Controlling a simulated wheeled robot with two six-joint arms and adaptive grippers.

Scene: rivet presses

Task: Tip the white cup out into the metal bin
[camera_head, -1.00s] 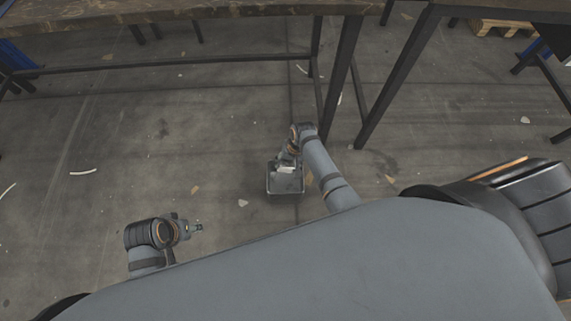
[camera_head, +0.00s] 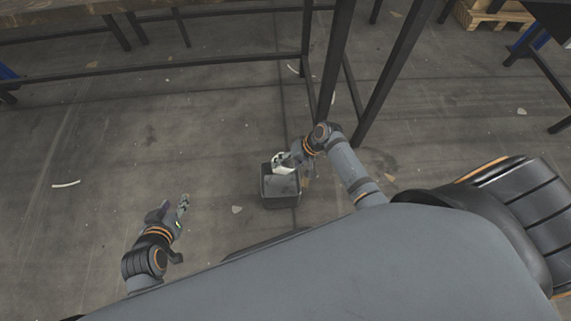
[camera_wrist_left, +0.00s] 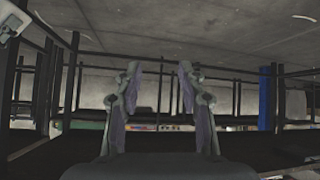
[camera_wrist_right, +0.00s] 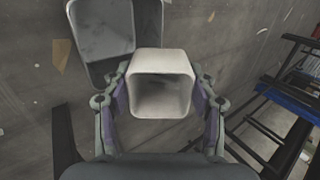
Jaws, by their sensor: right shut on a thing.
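The white cup (camera_head: 283,163) is held in my right gripper (camera_head: 294,160), over the far edge of the metal bin (camera_head: 281,200) in the head view. In the right wrist view, the right gripper (camera_wrist_right: 160,98) is shut on the sides of the cup (camera_wrist_right: 160,62), whose square mouth faces the camera. No contents can be made out inside it. The grey bin (camera_wrist_right: 104,36) shows behind the cup at upper left, open and standing on the floor. My left gripper (camera_head: 184,202) is away to the left; its fingers stand apart and empty in the left wrist view (camera_wrist_left: 158,90).
Dark table legs (camera_head: 338,70) and a crossbar stand beyond the bin and close to my right arm. A wooden pallet (camera_head: 494,14) lies at the far right. Small scraps litter the floor. Floor between my left gripper and the bin is mostly clear.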

